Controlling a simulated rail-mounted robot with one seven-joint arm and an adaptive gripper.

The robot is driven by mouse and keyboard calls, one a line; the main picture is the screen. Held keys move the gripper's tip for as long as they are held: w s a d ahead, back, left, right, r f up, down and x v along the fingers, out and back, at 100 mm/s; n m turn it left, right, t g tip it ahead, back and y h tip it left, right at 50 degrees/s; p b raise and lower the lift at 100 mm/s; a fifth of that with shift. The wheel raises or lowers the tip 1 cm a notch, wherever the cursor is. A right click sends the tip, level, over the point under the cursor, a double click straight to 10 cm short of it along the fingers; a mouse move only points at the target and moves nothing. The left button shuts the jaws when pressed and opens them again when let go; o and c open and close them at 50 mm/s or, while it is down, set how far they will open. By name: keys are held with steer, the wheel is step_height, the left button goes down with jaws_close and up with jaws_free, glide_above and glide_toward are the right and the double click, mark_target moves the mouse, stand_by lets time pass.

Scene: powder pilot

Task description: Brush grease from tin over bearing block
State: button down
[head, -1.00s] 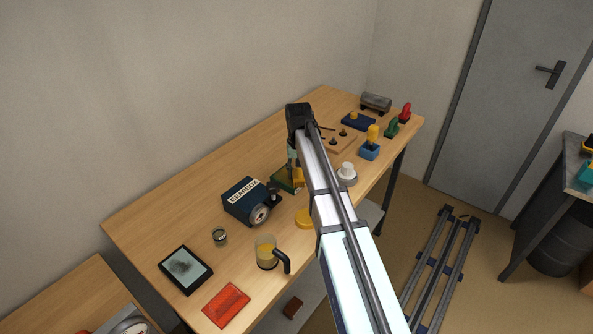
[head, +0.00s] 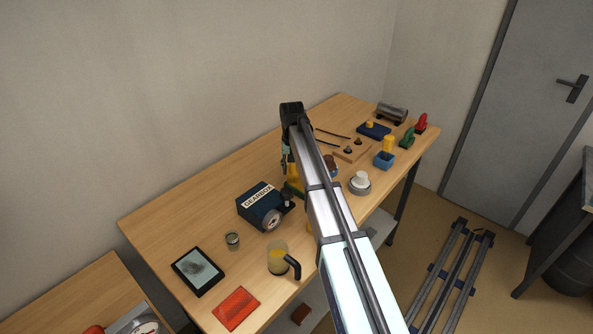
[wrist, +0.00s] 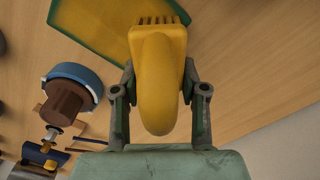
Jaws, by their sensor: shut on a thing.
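My gripper (wrist: 160,82) is shut on a yellow rounded piece with a toothed end, which I take to be the brush (wrist: 158,60). In the head view the gripper (head: 287,158) hangs over the table beside the gearbox, partly behind my arm. I cannot tell which things are the grease tin and the bearing block.
A dark blue gearbox (head: 257,203), a small jar (head: 232,241), a jug (head: 277,259), a dark-framed panel (head: 198,271) and a red tile (head: 236,308) stand nearby. The table's back left is clear.

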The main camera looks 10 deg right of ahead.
steer(key=shift+s+d, duration=0.45)
steer(key=shift+s, duration=0.15)
steer(key=shift+s+d, duration=0.4)
steer(key=shift+s, duration=0.2)
steer(key=shift+s+d+p, duration=0.35)
steer(key=shift+s+d, duration=1.6)
steer(key=shift+s, duration=0.3)
steer(key=shift+d+r+p, duration=0.1)
steer(key=shift+r+p, duration=0.2)
steer(key=shift+r, duration=0.95)
steer(key=shift+r+p, duration=1.9)
steer(key=shift+r, duration=0.9)
steer(key=shift+f, duration=0.1)
